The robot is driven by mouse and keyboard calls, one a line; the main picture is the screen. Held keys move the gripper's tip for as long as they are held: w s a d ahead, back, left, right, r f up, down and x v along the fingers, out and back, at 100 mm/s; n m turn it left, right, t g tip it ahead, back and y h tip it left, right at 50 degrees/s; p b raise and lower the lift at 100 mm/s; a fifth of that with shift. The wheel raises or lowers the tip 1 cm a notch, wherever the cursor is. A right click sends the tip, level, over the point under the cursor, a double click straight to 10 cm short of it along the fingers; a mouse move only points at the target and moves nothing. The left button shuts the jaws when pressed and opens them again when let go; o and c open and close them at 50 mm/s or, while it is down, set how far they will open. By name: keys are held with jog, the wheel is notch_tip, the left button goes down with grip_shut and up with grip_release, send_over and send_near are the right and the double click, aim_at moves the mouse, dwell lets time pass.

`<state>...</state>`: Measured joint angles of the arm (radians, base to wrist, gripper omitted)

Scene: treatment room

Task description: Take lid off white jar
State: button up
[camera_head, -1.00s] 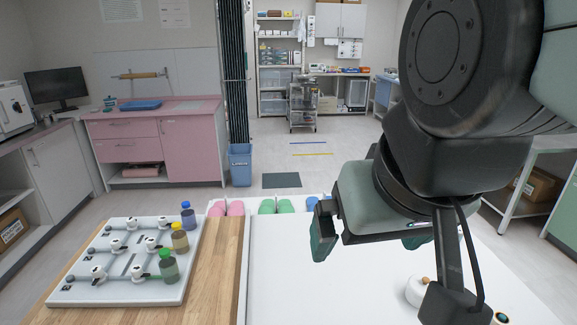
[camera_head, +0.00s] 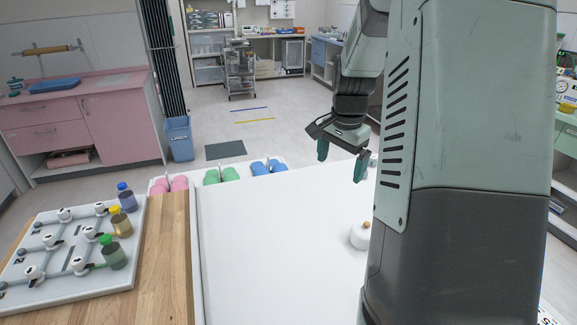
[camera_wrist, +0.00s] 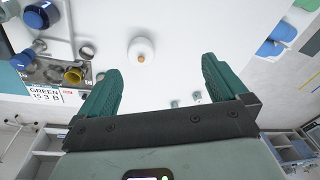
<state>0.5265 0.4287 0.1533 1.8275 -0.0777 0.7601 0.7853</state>
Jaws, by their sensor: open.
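In the wrist view the white jar (camera_wrist: 139,48) shows beyond the fingertips with the knob (camera_wrist: 141,58) facing the camera. My gripper (camera_head: 341,166) is open and empty, above the far part of the table, beyond the jar and apart from it. In the wrist view my gripper (camera_wrist: 161,66) shows its two green fingers spread wide.
A white board with valves and bottles (camera_head: 70,240) lies on the wooden surface (camera_head: 165,262) at left. Pink, green and blue slippers (camera_head: 223,174) line the table's far edge. The white table's middle (camera_head: 280,260) is clear.

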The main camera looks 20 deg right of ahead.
jog(key=d+f+m+g, duration=0.2)
jog(key=d+f+m, duration=0.3)
jog(key=d+f, duration=0.75)
send_over(367, 223)
jog(key=f, duration=0.5)
jog(key=shift+s+d+f, duration=0.15)
jog(key=shift+s+f, duration=0.05)
jog(key=shift+s, duration=0.1)
jog(key=shift+w+f, duration=0.2)
jog(key=shift+f, duration=1.3)
jog(key=shift+w+f, duration=0.15)
jog(key=shift+f, duration=1.3)
jog(key=c, duration=1.1)
jog(key=shift+c, duration=0.2)
